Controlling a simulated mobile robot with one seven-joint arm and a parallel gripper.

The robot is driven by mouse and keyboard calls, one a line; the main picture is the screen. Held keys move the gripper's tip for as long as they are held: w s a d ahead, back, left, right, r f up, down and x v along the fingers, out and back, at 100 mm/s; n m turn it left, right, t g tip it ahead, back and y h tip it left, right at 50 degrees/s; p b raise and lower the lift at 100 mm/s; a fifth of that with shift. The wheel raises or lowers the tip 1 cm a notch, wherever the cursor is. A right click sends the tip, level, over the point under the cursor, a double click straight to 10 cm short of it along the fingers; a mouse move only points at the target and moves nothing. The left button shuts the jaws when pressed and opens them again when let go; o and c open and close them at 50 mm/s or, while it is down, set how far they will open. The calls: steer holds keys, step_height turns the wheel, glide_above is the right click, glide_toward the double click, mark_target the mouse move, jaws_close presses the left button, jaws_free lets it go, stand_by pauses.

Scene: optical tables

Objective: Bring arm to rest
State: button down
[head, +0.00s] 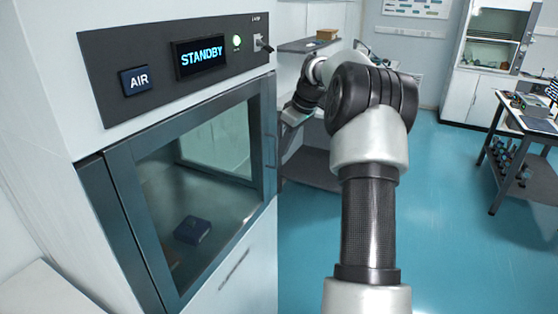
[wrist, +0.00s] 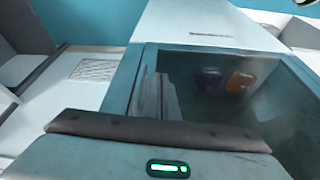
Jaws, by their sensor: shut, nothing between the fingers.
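My arm (head: 368,225) rises from the bottom of the head view and bends away at a dark elbow joint, beside the cabinet. In the wrist view, the pale gripper housing with a green light lies along the bottom edge. My gripper's narrow grey fingers (wrist: 166,95) stand close together in front of a dark glass pane and look shut and empty.
A cabinet with a glass door (head: 200,190) stands close on the left, its door closed. Its panel (head: 180,65) reads STANDBY. A dark blue box (head: 192,230) sits inside. A shelf unit (head: 305,160) stands behind my arm, a workbench (head: 525,130) at right. Open floor (head: 450,220) lies between.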

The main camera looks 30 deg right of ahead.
steer(key=s+a+r+m+h, duration=0.1)
steer(key=s+a+r, duration=0.55)
steer(key=a, duration=0.35)
steer(key=s+a+r+m+h, duration=0.1)
steer(key=s+a+r, duration=0.4)
steer(key=s+a, duration=0.4)
steer(key=s+a+f+m+t, duration=0.1)
steer(key=s+a+f+m, duration=0.1)
steer(key=s, duration=0.8)
steer(key=s+a+f+m+t, duration=0.1)
steer(key=s+a+f+m, duration=0.1)
steer(key=s, duration=0.8)
steer(key=shift+s+a+f, duration=0.35)
steer(key=shift+a+f, duration=0.25)
steer(key=shift+a, duration=0.25)
